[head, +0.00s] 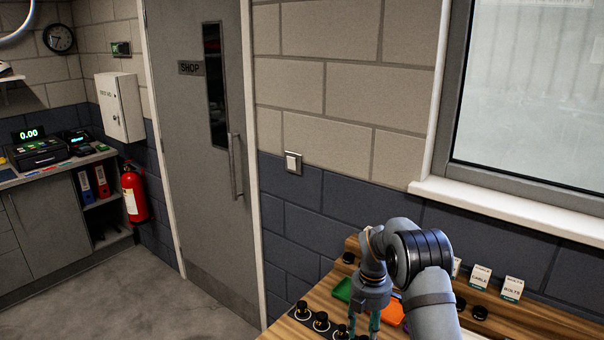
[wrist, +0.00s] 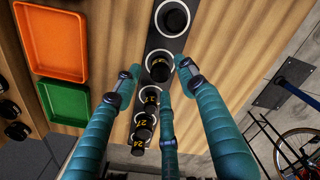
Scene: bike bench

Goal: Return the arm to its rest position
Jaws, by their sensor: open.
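My gripper (head: 364,325) hangs at the end of my arm over the wooden bench (head: 300,330) in the head view; its lower end is cut off by the frame. In the wrist view my gripper (wrist: 156,76) shows three teal fingers spread apart, with nothing held between them. Below them a dark strip (wrist: 163,45) carries several black cylindrical pieces with yellow numbers, some in white rings. One black piece (wrist: 159,66) shows between the fingertips. I cannot tell the height of the fingers above it.
A green tray (head: 343,290) and an orange tray (head: 393,313) lie on the bench. Labelled cards (head: 513,288) and black pieces stand along its back by the wall. A bicycle wheel (wrist: 300,150) shows beyond the bench edge. A door (head: 200,120) and open floor are at left.

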